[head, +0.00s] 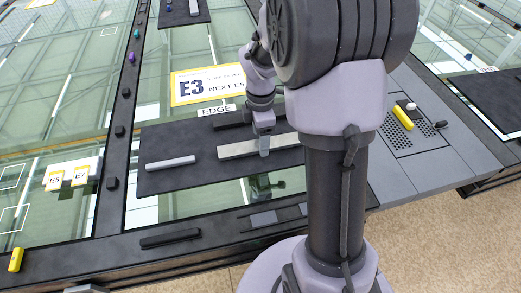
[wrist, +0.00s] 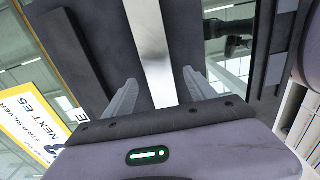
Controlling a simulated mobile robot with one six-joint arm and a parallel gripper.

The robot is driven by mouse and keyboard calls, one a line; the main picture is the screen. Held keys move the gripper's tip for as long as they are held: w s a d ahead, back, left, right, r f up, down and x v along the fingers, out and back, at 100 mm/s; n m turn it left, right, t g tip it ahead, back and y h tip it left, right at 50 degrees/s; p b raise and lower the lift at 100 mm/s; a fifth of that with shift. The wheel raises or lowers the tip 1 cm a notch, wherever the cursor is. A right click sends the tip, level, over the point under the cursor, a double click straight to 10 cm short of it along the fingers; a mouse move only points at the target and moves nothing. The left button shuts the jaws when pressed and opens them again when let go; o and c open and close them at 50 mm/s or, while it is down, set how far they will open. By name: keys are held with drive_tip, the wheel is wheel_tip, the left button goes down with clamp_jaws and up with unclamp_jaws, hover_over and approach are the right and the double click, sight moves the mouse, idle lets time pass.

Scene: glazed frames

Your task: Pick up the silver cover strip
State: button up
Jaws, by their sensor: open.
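The silver cover strip (head: 238,151) is a long, flat, pale metallic bar on a dark mat (head: 195,181). In the wrist view the strip (wrist: 149,45) runs lengthwise between my two fingers, with a gap visible on each side. My gripper (head: 264,152) is open over the strip in the head view, pointing down. In the wrist view my gripper (wrist: 159,78) has one finger on either side of the strip. Its near end is hidden behind the gripper body. I cannot tell how high the fingertips are above the mat.
A shorter grey bar (head: 170,163) lies left of the strip on the mat. A dark bar (head: 232,118) lies behind, by the EDGE label (head: 216,110). A yellow-bordered E3 sign (head: 208,84) lies on the glass. A yellow piece (head: 403,118) sits on the perforated panel at right.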

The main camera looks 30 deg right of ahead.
drive_tip(key=shift+f, duration=0.9)
drive_tip(key=shift+f, duration=0.25)
drive_tip(key=shift+c, duration=0.4)
clamp_jaws()
